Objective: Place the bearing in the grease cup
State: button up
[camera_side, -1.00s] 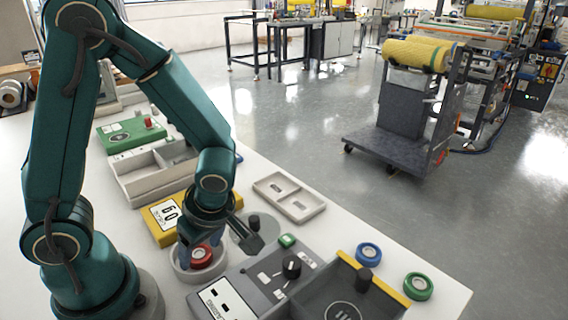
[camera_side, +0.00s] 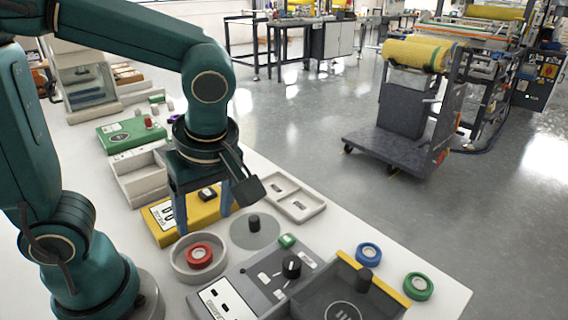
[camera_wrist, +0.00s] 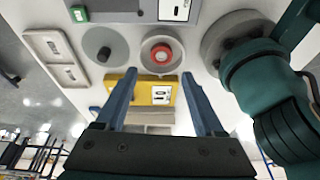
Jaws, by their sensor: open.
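A red bearing (camera_side: 200,256) lies flat inside the round grey grease cup (camera_side: 177,270) in the side view, with the cup's rim all around it. In the wrist view the red bearing (camera_wrist: 161,53) shows in the cup (camera_wrist: 148,66), beyond the fingertips. My gripper (camera_side: 204,224) is open and empty, above the yellow box and behind the cup, apart from the bearing. In the wrist view my gripper (camera_wrist: 159,75) has its two blue fingers spread wide. A blue bearing (camera_side: 368,253) and a green bearing (camera_side: 418,286) lie at the right end of the table.
The yellow box (camera_side: 160,222) stands under my gripper. A grey disc with a black peg (camera_side: 254,223) is right of the cup. A grey control panel (camera_side: 262,281), an open bin (camera_side: 310,305) and a shallow pale tray (camera_side: 300,207) surround it. Green box (camera_side: 128,136) stands behind.

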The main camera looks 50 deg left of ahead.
jog(key=r+m+t+h, duration=0.1)
jog(key=m+t, duration=0.1)
jog(key=m, duration=0.3)
jog(key=r+m+t+h, duration=0.1)
jog(key=m+t, duration=0.1)
jog(key=m, duration=0.4)
jog(key=s+m+t+h, duration=0.1)
jog(key=m, duration=0.5)
jog(key=shift+d+r+t, duration=0.4)
